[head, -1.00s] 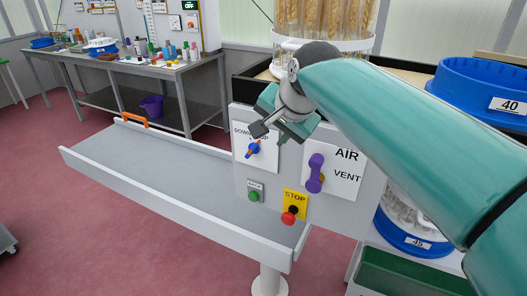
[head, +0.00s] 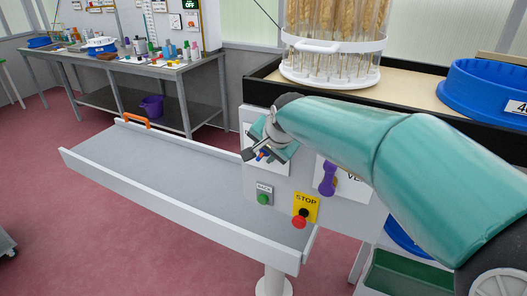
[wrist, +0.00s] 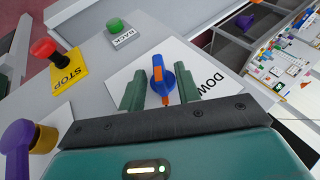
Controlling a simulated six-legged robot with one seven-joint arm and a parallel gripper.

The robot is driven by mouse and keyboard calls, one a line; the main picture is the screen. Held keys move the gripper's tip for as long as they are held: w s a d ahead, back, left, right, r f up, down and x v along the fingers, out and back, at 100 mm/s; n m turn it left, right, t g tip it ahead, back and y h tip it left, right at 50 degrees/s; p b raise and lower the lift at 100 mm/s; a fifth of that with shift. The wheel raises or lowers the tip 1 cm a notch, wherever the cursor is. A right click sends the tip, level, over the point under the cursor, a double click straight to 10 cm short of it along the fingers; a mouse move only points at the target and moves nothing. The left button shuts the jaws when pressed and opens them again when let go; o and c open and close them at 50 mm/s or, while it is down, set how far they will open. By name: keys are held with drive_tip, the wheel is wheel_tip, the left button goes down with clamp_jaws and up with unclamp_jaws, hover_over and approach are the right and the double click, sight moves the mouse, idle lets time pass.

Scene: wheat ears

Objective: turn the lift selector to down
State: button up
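The lift selector (wrist: 160,78) is a blue knob with an orange stripe on a white plate of the grey control panel. In the head view, part of the selector (head: 263,155) shows below my gripper (head: 262,152), which covers most of its plate. In the wrist view, my gripper (wrist: 159,89) is open, with one green finger on each side of the knob. Gaps show between the fingers and the knob.
A green BACK button (head: 264,199) and a red STOP button (head: 300,221) sit below the selector. A purple AIR/VENT lever (head: 328,178) is close on the right. A grey conveyor tray (head: 160,172) extends left.

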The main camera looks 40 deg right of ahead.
drive_tip(key=shift+w, duration=0.1)
clamp_jaws()
